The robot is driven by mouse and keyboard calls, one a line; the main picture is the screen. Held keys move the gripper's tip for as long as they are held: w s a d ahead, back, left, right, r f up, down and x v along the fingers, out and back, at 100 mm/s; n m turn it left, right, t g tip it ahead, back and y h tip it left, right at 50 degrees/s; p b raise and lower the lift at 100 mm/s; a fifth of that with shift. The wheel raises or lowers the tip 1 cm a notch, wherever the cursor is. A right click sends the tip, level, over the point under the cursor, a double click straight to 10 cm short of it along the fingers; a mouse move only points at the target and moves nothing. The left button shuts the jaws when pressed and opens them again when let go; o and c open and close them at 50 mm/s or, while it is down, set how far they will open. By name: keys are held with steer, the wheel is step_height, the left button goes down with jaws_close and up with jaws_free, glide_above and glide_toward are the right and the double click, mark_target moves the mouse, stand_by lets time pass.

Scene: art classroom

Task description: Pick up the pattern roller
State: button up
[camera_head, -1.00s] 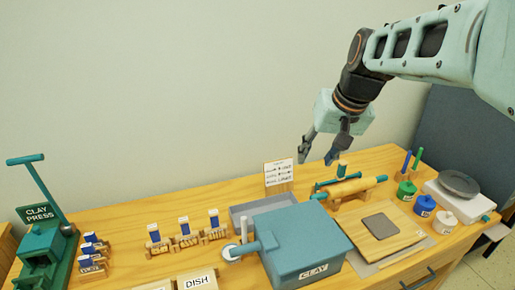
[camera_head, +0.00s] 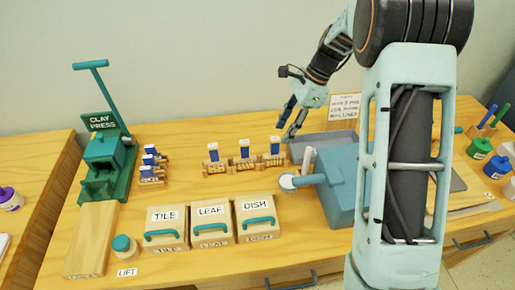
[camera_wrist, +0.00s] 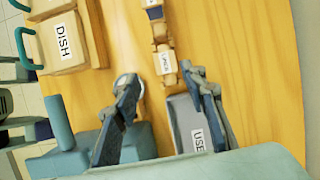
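Three small wooden rollers with blue-and-white upright handles stand in labelled cradles in a row on the table: left (camera_head: 213,158), middle (camera_head: 244,155), right (camera_head: 274,151). I take these as the pattern rollers; which one is meant I cannot tell. My gripper (camera_head: 291,117) is above and behind the right end of this row, open and empty. In the wrist view its two fingers are spread wide (camera_wrist: 162,105), with a labelled wooden cradle (camera_wrist: 166,62) beyond the gap between them and another piece with a blue part (camera_wrist: 155,13) farther off.
A grey tray (camera_head: 310,146) marked "USE…" in the wrist view lies below my gripper. A blue clay box (camera_head: 342,190) stands in front of it. Tile, leaf and dish boxes (camera_head: 212,224) line the front. A green clay press (camera_head: 105,165) and smaller blue-topped pieces (camera_head: 150,165) are left.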

mark_target(278, 140)
steer(key=x, duration=0.5)
steer(key=shift+a+f, duration=0.15)
steer(key=shift+f, duration=0.1)
steer(key=x, duration=0.5)
steer(key=shift+w+a+f, duration=0.3)
steer(key=shift+w+a, duration=0.05)
steer(key=shift+a, duration=0.05)
jaws_close()
